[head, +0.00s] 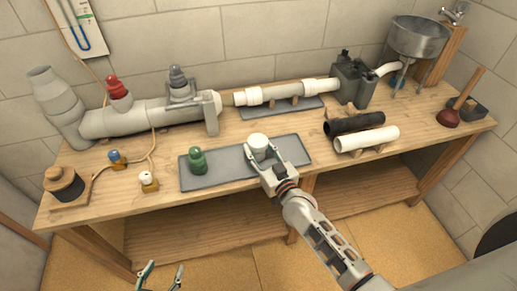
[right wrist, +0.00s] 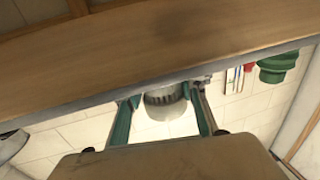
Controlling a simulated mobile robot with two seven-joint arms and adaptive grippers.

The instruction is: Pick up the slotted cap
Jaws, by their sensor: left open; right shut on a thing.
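The slotted cap, a short white cylinder (head: 258,142), is at the grey mat (head: 228,176) on the workbench. My right gripper (head: 264,157) is shut on it, with a finger on each side. In the right wrist view the cap (right wrist: 163,103) looks grey-white with a ribbed rim, between the teal finger pads. I cannot tell whether it touches the mat. A green fitting (head: 197,161) stands on the mat to the left, apart from the gripper. My left gripper (head: 162,277) is open and empty at the bottom edge, in front of the bench.
A large grey pipe with a red-capped branch (head: 120,94) lies at the back left. Black (head: 353,124) and white (head: 367,139) pipes lie right of the mat. A plunger (head: 459,100) stands far right. Small valves (head: 148,181) sit left of the mat.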

